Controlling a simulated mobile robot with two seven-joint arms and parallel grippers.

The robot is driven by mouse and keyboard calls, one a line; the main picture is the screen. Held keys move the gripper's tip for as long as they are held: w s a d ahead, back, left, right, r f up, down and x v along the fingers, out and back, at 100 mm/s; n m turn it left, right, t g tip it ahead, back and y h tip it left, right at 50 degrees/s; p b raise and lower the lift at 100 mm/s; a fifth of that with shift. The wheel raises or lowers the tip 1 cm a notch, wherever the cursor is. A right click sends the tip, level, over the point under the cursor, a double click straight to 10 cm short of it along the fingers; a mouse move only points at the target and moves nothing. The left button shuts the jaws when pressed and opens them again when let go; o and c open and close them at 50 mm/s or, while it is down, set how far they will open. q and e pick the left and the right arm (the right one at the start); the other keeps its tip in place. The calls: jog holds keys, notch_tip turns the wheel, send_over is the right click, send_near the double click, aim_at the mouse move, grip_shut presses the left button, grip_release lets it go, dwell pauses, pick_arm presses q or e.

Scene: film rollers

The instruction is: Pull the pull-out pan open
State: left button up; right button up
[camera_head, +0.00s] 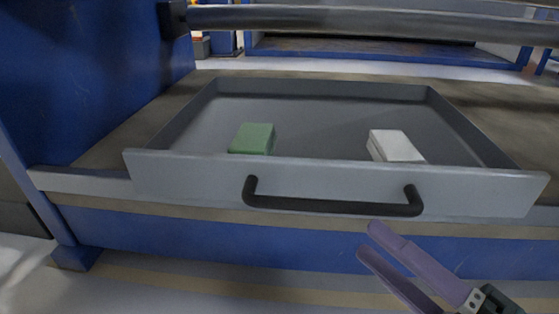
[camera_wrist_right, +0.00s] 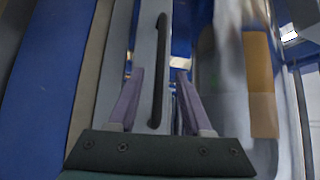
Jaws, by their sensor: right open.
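The pull-out pan (camera_head: 310,176) is a grey shallow tray, with its front panel facing me in the head view. A black bar handle (camera_head: 330,206) is fixed across its front. In the pan lie a green block (camera_head: 252,138) and a white block (camera_head: 394,146). My right gripper (camera_head: 364,240), with purple fingers, is open just below and in front of the handle's right part. In the right wrist view the handle (camera_wrist_right: 156,75) runs lengthwise, between the open fingers (camera_wrist_right: 158,75) in the picture; I cannot tell whether they touch it. My left gripper is not in view.
A blue machine frame (camera_head: 90,70) stands at the left, and a blue beam (camera_head: 230,243) runs below the pan. A grey roller (camera_head: 370,18) crosses above the pan at the back. The floor in front of the beam looks clear.

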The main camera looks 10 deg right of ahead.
aim_at(334, 212)
jog(key=b+x, duration=0.3)
jog(key=x, duration=0.4)
jog(key=shift+w+a, duration=0.15)
jog(key=shift+w, duration=0.05)
jog(key=shift+w+a+r, duration=0.1)
jog(key=shift+w+a, duration=0.1)
jog(key=shift+w, duration=0.2)
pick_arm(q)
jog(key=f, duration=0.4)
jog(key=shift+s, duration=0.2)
pick_arm(e)
jog(key=shift+s, duration=0.15)
jog(key=shift+c, duration=0.2)
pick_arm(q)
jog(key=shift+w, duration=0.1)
pick_arm(e)
grip_shut()
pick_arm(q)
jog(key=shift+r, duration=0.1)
